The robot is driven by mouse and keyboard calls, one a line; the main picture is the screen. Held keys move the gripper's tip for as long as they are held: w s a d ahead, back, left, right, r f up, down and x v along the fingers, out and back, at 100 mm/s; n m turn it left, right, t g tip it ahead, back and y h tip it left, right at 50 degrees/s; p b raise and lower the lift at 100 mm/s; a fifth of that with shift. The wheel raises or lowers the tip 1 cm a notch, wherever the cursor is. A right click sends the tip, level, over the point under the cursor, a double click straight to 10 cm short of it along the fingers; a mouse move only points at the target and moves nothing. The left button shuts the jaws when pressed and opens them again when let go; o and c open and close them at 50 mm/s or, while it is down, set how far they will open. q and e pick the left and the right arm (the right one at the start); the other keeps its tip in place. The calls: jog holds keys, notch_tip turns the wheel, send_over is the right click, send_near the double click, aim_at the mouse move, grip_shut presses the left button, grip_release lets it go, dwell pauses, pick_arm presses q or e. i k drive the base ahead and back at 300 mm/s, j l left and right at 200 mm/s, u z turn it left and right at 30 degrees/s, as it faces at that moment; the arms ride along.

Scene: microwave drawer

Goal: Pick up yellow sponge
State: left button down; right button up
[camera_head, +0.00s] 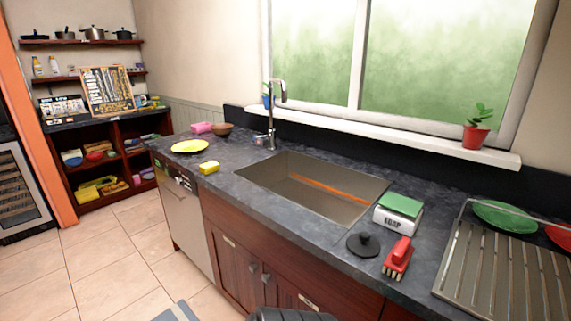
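The yellow sponge (209,168) is a small block lying on the dark countertop (222,188), left of the sink, near the counter's front edge. A yellow plate (190,146) lies just behind it to the left, with a small gap between them. Neither of my grippers can be made out in the head view. A dark rounded shape shows at the bottom edge, too cut off to tell what it is.
The sink (315,186) with a tall faucet (275,110) takes up the counter's middle. To its right are a soap box (393,218), a black lid (363,245), a red brush (398,260) and a drying rack (500,270). A pink item (202,127) and brown bowl (223,129) stand behind the plate.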

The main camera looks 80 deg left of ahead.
aim_at(212, 167)
jog(key=u, duration=3.3)
jog(key=z, duration=1.45)
jog(key=u, duration=1.05)
jog(key=j+z, duration=0.2)
jog(key=z, duration=0.2)
jog(key=i+j+z, duration=0.1)
jog(key=j+z, duration=0.15)
jog(key=z, duration=0.15)
jog(key=j+z, duration=0.2)
jog(key=z, duration=0.2)
jog(key=j+z, duration=0.25)
jog(key=z, duration=0.15)
